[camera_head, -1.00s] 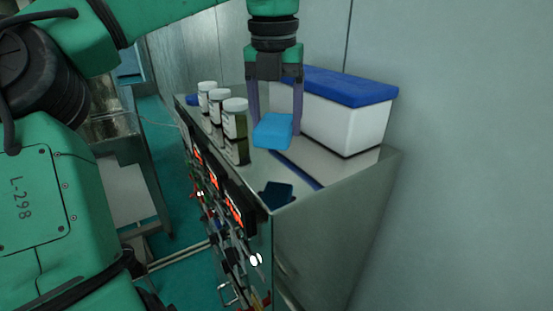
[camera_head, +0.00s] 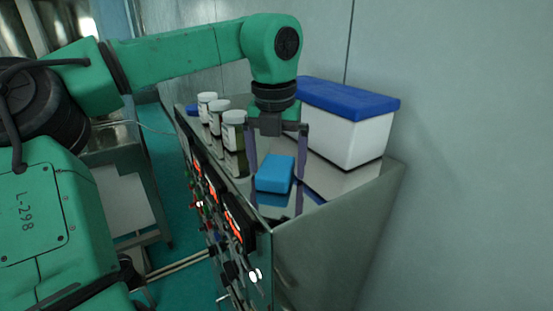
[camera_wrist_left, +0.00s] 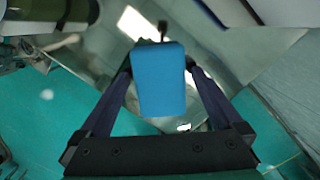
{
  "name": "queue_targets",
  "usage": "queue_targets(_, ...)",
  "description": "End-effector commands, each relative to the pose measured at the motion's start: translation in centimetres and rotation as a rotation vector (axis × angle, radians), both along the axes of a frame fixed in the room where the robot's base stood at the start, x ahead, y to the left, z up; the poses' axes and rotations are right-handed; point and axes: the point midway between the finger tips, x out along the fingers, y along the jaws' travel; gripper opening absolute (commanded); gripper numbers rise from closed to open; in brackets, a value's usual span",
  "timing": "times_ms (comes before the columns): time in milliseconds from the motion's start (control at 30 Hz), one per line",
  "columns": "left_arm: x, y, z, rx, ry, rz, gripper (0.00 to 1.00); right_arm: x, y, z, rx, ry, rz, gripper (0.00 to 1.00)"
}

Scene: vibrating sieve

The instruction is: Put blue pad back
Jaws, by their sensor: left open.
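The blue pad (camera_head: 275,174) is a small bright blue block on the shiny metal top of the cabinet (camera_head: 335,205), near its front corner. My left gripper (camera_head: 277,200) points down over it, with one purple finger on each side of the pad. The fingers stand apart, and the gripper is open. In the left wrist view the pad (camera_wrist_left: 159,80) lies between the two fingers (camera_wrist_left: 160,85), with a gap visible on each side lower down. Whether the pad's underside touches the top fully is hard to tell. My right gripper is not in view.
A white box with a blue lid (camera_head: 350,95) stands behind the gripper, close to the wall. Several white-capped jars (camera_head: 234,130) stand in a row to the left of it. The cabinet's front has lit displays, knobs and cables. The floor at left is green.

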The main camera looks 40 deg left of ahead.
Motion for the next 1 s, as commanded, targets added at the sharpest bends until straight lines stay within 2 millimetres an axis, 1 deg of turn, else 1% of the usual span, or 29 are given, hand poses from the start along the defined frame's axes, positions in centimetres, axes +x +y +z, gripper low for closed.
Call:
queue_targets(67, 0.0, 0.0, 0.5, 0.0, -0.001, 0.0, 1.0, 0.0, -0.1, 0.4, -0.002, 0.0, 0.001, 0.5)
queue_targets(167, 0.0, 0.0, 1.2, 0.001, -0.001, 0.003, 1.0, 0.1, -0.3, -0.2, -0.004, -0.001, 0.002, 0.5)
queue_targets(233, -0.2, -0.1, 2.4, 0.002, -0.003, 0.003, 1.0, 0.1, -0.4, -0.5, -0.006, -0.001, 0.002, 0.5)
queue_targets(333, -0.4, -0.3, 4.9, 0.003, -0.005, 0.003, 1.0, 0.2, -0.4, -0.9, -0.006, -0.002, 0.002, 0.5)
queue_targets(500, -0.9, -0.5, 9.7, 0.003, -0.004, 0.004, 1.0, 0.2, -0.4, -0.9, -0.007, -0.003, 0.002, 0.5)
queue_targets(600, -1.2, -0.6, 11.4, 0.001, -0.001, 0.002, 1.0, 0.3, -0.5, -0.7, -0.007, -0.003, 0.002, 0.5)
queue_targets(733, -1.3, -0.7, 12.3, 0.0, 0.0, 0.0, 1.0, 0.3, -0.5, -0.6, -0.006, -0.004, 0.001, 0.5)
queue_targets(1000, -1.3, -0.7, 12.2, 0.0, 0.0, 0.0, 1.0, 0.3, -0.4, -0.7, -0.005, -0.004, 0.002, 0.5)
